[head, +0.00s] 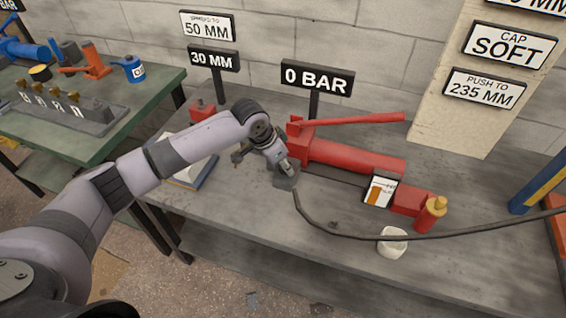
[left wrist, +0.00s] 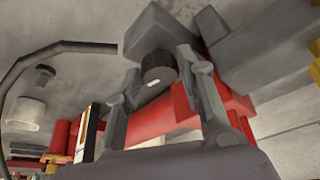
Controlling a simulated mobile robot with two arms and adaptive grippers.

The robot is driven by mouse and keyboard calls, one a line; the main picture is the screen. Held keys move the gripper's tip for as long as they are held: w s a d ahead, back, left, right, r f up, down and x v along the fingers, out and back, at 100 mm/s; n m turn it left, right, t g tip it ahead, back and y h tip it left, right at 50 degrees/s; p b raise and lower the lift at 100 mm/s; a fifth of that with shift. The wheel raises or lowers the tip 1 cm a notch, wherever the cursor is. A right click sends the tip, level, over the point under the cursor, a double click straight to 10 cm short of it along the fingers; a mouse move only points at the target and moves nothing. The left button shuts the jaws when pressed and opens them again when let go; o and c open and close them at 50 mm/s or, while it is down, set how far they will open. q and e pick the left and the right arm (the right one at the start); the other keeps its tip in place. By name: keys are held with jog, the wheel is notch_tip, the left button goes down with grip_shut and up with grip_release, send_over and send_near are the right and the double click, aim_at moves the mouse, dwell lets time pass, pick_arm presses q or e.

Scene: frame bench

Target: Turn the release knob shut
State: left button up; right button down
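The red hand pump (head: 350,157) lies on the grey bench, with its lever (head: 355,119) along the top. In the left wrist view the release knob (left wrist: 157,68), a short dark cylinder with a white mark, sticks out of a grey block at the pump's end. My left gripper (head: 284,168) is at the left end of the pump. Its two fingers stand apart, one on each side of the knob; I cannot tell whether they touch it. In the head view the knob is hidden by the gripper. My right gripper is not in view.
A sign reading 0 BAR (head: 317,78) stands behind the pump. A black hose (head: 400,236) crosses the bench front, passing a white cup (head: 392,241). A blue-edged book (head: 192,173) lies under my left arm. A green table (head: 150,90) holds tools at left.

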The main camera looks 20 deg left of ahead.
pick_arm(q)
jog(key=c, duration=0.7)
